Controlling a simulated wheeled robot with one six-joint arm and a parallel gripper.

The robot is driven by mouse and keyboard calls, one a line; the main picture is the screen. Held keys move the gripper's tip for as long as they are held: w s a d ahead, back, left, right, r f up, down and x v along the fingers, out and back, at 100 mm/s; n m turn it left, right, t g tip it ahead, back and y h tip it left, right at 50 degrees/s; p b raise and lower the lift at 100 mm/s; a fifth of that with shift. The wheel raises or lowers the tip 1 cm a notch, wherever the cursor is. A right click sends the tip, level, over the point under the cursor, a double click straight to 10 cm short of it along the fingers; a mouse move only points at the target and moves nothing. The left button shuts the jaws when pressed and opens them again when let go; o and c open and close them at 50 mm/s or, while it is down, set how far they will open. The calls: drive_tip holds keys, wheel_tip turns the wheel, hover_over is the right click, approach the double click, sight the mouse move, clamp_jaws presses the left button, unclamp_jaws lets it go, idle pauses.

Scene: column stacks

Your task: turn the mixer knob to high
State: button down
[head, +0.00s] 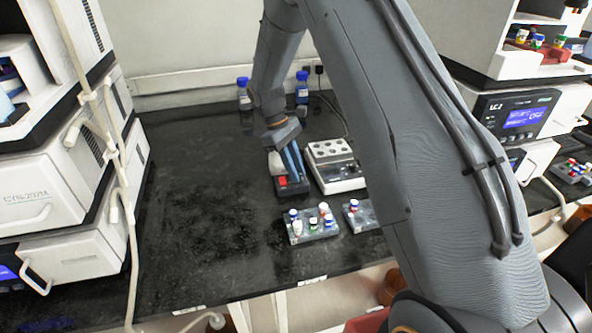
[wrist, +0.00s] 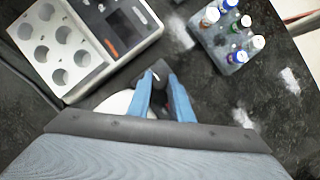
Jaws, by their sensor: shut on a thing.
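The mixer (head: 291,188) is a small device with a dark base, a red patch on its front and a pale rounded part at its left. It stands on the black bench, left of the white block unit. My gripper (head: 290,162) reaches down over it from behind. In the wrist view, the blue fingers of my gripper (wrist: 160,80) are closed around a small dark knob (wrist: 159,72). The pale part of the mixer (wrist: 116,103) shows left of the fingers. The knob's marks and setting cannot be read, and the fingers hide it in the head view.
The white block unit (head: 341,177) with round wells stands close on the right. A vial rack (head: 313,232) is in front, with another rack (head: 361,218) beside it. Blue-capped bottles (head: 302,89) stand behind. The bench (head: 200,210) is clear on the left.

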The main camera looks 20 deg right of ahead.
sight(288, 176)
drive_tip(key=c, duration=1.6)
unclamp_jaws()
drive_tip(key=b+v, duration=0.1)
drive_tip(key=v, duration=0.7)
drive_tip(key=shift+b, duration=0.35)
drive_tip(key=s+m+t+y, duration=0.1)
drive_tip(key=s+m, duration=0.2)
drive_tip(key=s, duration=0.6)
drive_tip(key=s+d+m+t+y, duration=0.1)
drive_tip(key=s+m, duration=0.2)
drive_tip(key=s, duration=0.6)
drive_tip(key=s+d+m+t+y, duration=0.1)
drive_tip(key=s+m, duration=0.1)
drive_tip(key=s, duration=0.8)
drive_tip(key=shift+d+r+m+t, duration=0.2)
drive_tip(key=shift+r+m+t, duration=0.1)
drive_tip(key=shift+r+m, duration=0.1)
